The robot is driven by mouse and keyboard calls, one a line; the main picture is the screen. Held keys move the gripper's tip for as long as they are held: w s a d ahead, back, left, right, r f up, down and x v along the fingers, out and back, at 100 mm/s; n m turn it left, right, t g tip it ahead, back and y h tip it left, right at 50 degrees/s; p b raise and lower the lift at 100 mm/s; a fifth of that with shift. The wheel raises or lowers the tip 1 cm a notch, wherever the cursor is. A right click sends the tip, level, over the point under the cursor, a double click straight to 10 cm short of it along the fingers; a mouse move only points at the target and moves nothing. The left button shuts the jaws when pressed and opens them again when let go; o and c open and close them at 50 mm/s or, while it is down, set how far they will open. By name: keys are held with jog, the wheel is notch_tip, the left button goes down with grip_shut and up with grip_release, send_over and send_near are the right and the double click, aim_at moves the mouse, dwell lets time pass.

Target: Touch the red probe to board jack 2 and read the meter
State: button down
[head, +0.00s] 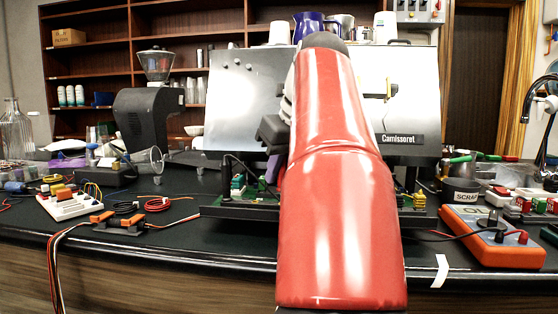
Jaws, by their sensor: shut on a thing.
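The orange meter (491,252) lies on the right of the counter, with a black and a red plug in its top. Its display is too small and slanted to read. The open brewer (410,92) stands behind my red arm, with parts of a green circuit board (262,192) at its base. Jack 2 cannot be made out; my arm covers the board's middle. The red probe is not visible. A dark part at my wrist shows left of the arm, but my fingertips and whatever they hold are hidden.
A scrap cup (461,191) stands right of the brewer. A white block with wires (70,203) and orange connectors (120,222) lie on the left. A grinder (150,115) and a clear funnel (148,161) stand behind. The front counter strip left of my arm is mostly clear.

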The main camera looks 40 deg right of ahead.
jog(key=shift+f+b, duration=0.3)
jog(key=shift+f, duration=0.35)
jog(key=shift+r, duration=0.25)
jog(key=shift+p, duration=0.3)
jog(key=shift+f+p, duration=0.7)
jog(key=shift+f, duration=0.1)
dwell(1.8)
dwell(1.6)
jog(key=c, duration=1.3)
grip_release()
jog(key=shift+c, duration=0.2)
jog(key=v, duration=0.7)
jog(key=shift+s+r, duration=0.2)
jog(key=shift+r, duration=0.15)
